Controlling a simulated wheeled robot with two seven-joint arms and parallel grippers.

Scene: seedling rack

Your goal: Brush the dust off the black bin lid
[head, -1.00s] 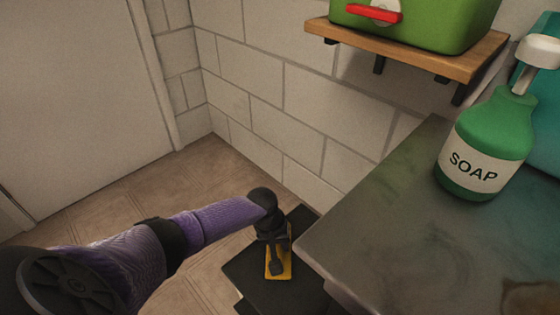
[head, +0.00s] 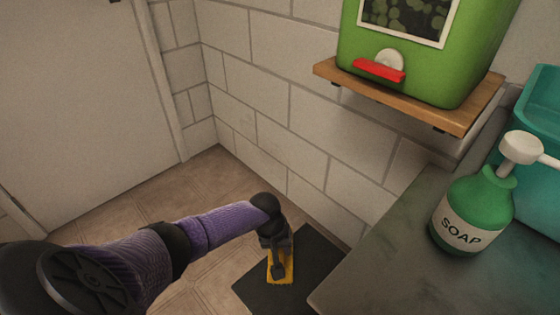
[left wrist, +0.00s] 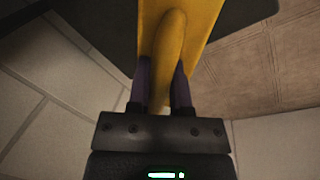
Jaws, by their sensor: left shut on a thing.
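The black bin lid (head: 315,262) lies low beside the counter, partly hidden by my left arm, the brush and the counter edge. I cannot make out any dust on it. The yellow brush (head: 289,267) is over the lid; I cannot tell whether its bristles touch it. My left gripper (head: 277,262) is shut on the brush. My right gripper is not in view.
A grey counter (head: 400,260) stands close to the lid's right, with a green soap bottle (head: 470,212) on it. A wooden shelf (head: 410,98) holds a green box (head: 430,60) above. The block wall (head: 290,130) is behind; tiled floor (head: 130,215) is clear at left.

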